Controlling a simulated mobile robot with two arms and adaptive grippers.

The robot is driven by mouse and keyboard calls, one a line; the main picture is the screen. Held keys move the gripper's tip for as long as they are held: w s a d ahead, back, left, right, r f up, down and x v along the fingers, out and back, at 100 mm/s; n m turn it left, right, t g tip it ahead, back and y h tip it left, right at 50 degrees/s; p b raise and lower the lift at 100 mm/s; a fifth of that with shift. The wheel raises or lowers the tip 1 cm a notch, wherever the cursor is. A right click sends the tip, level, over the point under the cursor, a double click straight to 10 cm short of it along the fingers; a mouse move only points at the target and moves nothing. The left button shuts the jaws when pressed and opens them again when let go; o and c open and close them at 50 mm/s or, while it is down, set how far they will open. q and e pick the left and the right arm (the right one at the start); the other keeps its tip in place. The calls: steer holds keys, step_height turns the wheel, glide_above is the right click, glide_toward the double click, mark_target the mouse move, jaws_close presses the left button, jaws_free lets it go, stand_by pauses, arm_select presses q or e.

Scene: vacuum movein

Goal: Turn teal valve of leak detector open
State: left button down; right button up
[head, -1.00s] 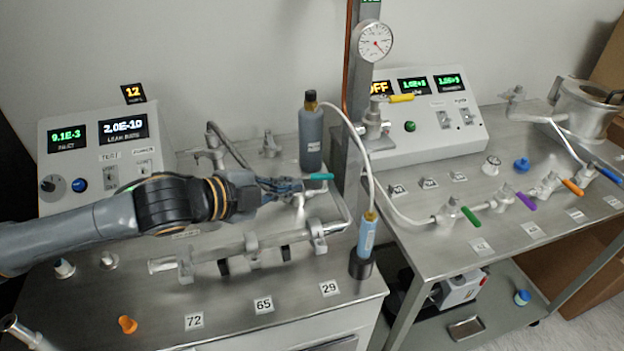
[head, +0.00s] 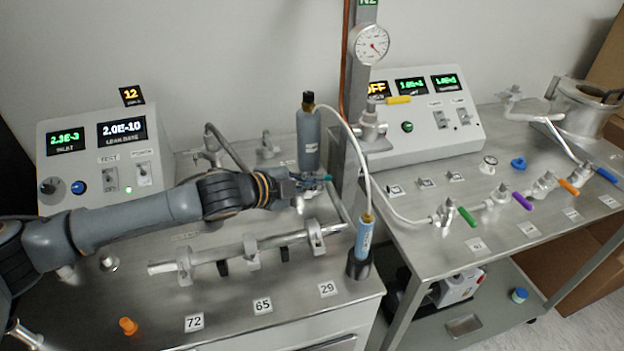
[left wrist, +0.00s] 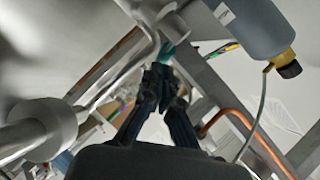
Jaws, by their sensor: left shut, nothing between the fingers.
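The leak detector (head: 88,139) stands at the back left, with an inlet display and a leak rate display reading 2.0E-10. The teal valve handle (head: 325,178) sits on a pipe fitting behind the clamped tube, below the grey bottle. My left gripper (head: 318,181) is at the teal handle, its fingers shut with nothing between them. In the left wrist view the teal handle (left wrist: 168,50) shows just beyond the fingertips (left wrist: 160,70); whether they touch it I cannot tell. The valve body is partly hidden by my gripper.
A grey bottle (head: 309,140) stands close behind my gripper. A blue-labelled cylinder (head: 365,236) with a hose stands to the right. A clamped metal tube (head: 240,248) lies in front. The right bench (head: 500,246) carries green, purple, orange and blue valve handles.

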arm_select(q)
steer(key=shift+w+d+f+n+t+y, duration=0.1)
steer(key=shift+d+f+n+t+y, duration=0.05)
steer(key=shift+d+n+t+y, duration=0.2)
steer(key=shift+w+n+y, duration=0.15)
steer(key=shift+n+y, duration=0.1)
steer(key=shift+n, duration=0.1)
steer(key=shift+w+a+r+t+p, duration=0.1)
steer(key=shift+w+r+t+p, duration=0.2)
steer(key=shift+p, duration=0.25)
steer(key=shift+f, duration=0.1)
steer(key=shift+s+a+p, duration=0.45)
steer(key=shift+s+p, duration=0.05)
steer(key=shift+s, duration=0.1)
